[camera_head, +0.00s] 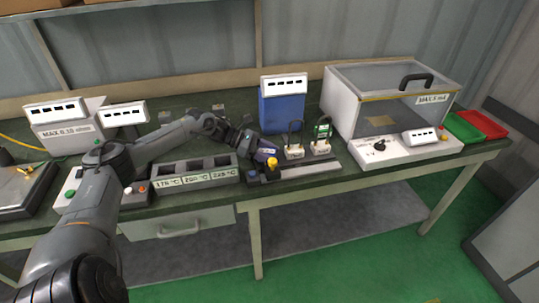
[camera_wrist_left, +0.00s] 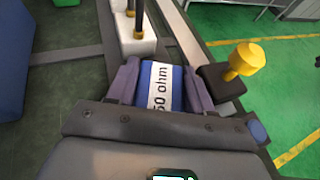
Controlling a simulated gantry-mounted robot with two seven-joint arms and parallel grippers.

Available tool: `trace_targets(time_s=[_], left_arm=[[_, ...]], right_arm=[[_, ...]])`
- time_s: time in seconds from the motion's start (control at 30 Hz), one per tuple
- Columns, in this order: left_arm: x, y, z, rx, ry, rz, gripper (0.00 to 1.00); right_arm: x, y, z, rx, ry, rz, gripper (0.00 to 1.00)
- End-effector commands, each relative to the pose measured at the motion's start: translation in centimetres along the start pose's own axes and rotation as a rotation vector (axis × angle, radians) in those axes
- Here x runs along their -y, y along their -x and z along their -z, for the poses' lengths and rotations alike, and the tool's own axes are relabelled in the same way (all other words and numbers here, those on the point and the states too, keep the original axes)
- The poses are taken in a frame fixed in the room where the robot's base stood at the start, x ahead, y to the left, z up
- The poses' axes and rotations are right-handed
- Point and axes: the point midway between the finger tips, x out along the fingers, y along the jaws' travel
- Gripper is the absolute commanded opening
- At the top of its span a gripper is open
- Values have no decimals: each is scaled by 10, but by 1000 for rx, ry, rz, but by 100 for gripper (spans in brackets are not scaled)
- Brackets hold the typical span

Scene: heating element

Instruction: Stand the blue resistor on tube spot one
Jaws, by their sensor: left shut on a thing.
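The blue resistor (camera_wrist_left: 162,88) has a white band lettered "50 ohm", with its start cut off. My left gripper (camera_wrist_left: 160,92) is shut on it, a finger on each side. In the head view my left gripper (camera_head: 262,150) holds the resistor (camera_head: 268,152) low over the bench, beside a rail (camera_head: 310,171) with a yellow knob (camera_head: 272,161). In the wrist view a white terminal block (camera_wrist_left: 136,38) is just beyond the resistor. I cannot tell whether the resistor touches the rail, and no marking for tube spot one is readable. My right gripper is out of view.
Two white terminal blocks with black leads (camera_head: 294,152) stand right of the gripper. A blue box (camera_head: 283,110) with a display is behind. A temperature-labelled block (camera_head: 196,176) is left. A clear-lidded case (camera_head: 385,98) and green and red trays (camera_head: 482,124) are right.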

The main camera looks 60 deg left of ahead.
Motion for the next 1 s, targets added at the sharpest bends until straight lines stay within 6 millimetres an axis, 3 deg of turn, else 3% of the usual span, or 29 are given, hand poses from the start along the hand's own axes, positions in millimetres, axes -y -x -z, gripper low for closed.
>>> trace_targets(time_s=[0.3,0.33,0.4,0.77,1.0], left_arm=[[0,-1,3,0,0,1,17],[0,-1,3,0,1,1,52],[0,-1,2,0,1,1,61],[0,0,-1,1,0,0,61],[0,13,-1,-3,3,-1,61]], right_arm=[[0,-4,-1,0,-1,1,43],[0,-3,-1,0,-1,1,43],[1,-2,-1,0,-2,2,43],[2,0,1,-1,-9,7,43],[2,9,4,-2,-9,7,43]])
